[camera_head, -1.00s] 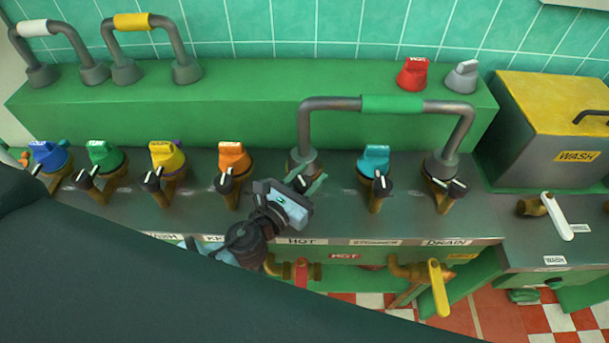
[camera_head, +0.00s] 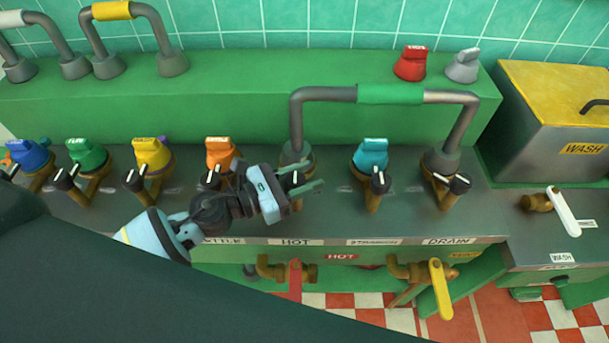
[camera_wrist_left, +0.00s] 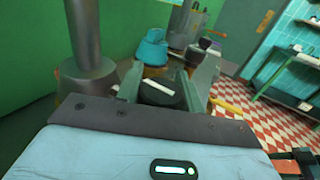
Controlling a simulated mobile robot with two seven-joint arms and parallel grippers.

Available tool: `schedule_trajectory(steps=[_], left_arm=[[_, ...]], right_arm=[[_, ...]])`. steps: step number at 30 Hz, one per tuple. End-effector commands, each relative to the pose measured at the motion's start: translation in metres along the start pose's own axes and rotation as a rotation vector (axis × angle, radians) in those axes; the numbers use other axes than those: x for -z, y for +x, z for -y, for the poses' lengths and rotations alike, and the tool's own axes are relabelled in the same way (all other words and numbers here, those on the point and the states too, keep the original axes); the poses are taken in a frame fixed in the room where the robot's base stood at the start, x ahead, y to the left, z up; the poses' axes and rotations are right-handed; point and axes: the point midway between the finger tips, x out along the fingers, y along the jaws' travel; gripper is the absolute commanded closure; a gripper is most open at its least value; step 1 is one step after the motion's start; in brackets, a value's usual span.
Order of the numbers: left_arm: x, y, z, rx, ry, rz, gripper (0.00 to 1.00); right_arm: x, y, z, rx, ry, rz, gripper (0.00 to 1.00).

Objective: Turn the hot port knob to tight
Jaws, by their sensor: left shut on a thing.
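The hot port knob (camera_head: 298,178) is black with a white pointer line. It sits at the front of the hot port, above the HOT label (camera_head: 296,242). My left gripper (camera_head: 305,179) is at this knob, its fingers on either side. In the left wrist view the knob (camera_wrist_left: 160,94) lies between the two fingers, its white line slanted, and the gripper is shut on it. Any tight marking is hidden or too small to read. My right gripper is not in view.
A pipe with a green sleeve (camera_head: 390,93) arches from the hot port to the drain port, close behind my gripper. A teal-capped port (camera_head: 372,155) stands to the right, an orange-capped one (camera_head: 221,152) to the left. A red-handled valve (camera_head: 295,280) hangs below.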

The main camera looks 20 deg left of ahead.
Motion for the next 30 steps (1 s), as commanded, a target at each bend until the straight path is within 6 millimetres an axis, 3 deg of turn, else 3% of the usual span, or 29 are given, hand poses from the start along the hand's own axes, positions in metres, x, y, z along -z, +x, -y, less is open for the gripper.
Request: schedule_trajectory(steps=[9,10,14,24,30], left_arm=[[-0.002,0.0,0.0,0.001,0.001,0.003,0.85],[-0.002,0.0,0.0,0.001,0.001,0.003,0.59],[-0.002,0.0,0.0,0.001,0.001,0.003,0.42],[-0.004,0.0,0.0,0.001,0.002,0.001,0.41],[-0.033,0.001,-0.001,0.002,0.012,0.006,0.41]], right_arm=[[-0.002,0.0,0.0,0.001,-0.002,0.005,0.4],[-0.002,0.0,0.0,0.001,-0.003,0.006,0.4],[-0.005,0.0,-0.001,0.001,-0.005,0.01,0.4],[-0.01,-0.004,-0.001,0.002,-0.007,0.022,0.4],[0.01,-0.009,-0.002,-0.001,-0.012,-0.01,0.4]])
